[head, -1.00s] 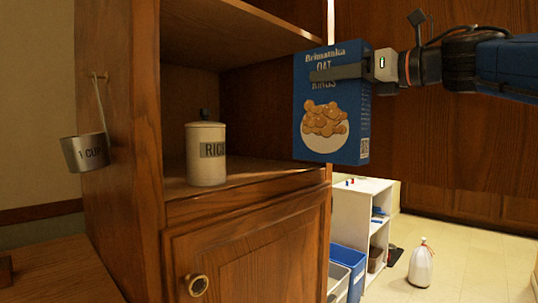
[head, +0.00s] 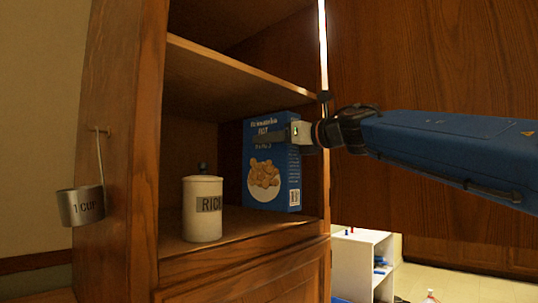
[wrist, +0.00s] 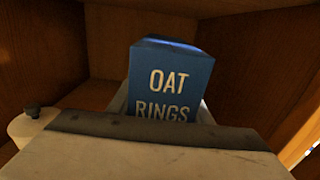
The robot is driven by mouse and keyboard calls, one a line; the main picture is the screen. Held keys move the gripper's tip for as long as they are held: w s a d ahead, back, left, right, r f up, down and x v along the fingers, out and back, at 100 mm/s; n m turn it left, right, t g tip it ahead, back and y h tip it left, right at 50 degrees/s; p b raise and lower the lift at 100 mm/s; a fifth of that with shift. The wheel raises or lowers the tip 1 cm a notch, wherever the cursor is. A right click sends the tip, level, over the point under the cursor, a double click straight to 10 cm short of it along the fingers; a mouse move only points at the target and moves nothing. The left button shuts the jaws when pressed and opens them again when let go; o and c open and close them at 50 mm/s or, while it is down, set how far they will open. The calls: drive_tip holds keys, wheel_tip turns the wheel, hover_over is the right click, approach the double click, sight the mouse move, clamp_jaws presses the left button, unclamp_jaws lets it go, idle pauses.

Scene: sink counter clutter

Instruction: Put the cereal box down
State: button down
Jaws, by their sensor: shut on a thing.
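The blue cereal box (head: 263,184) stands upright inside the cabinet, at the back right of the lower shelf (head: 235,222). Its base looks at or very near the shelf board; I cannot tell if it touches. My gripper (head: 270,138) reaches in from the right and is shut on the upper part of the box. In the wrist view the box (wrist: 172,78) shows its "OAT RINGS" face beyond the gripper body, which hides the lower part and the fingertips.
A white rice canister (head: 202,210) stands on the same shelf, left and in front of the box. An upper shelf (head: 235,75) is above. A metal measuring cup (head: 82,205) hangs on the cabinet's left side. A white shelf unit (head: 360,262) stands outside at right.

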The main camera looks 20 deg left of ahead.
sight(295, 151)
drive_tip(key=shift+w+a+f, duration=0.1)
drive_tip(key=shift+a+f, duration=0.15)
drive_tip(key=shift+f, duration=0.6)
drive_tip(key=shift+w+a+f, duration=0.1)
drive_tip(key=shift+a+f, duration=0.1)
drive_tip(key=shift+f, duration=0.8)
drive_tip(key=c, duration=0.9)
unclamp_jaws()
drive_tip(key=shift+r, duration=0.2)
drive_tip(key=v, duration=1.2)
drive_tip(key=shift+s+f, duration=0.1)
drive_tip(key=shift+d, duration=0.1)
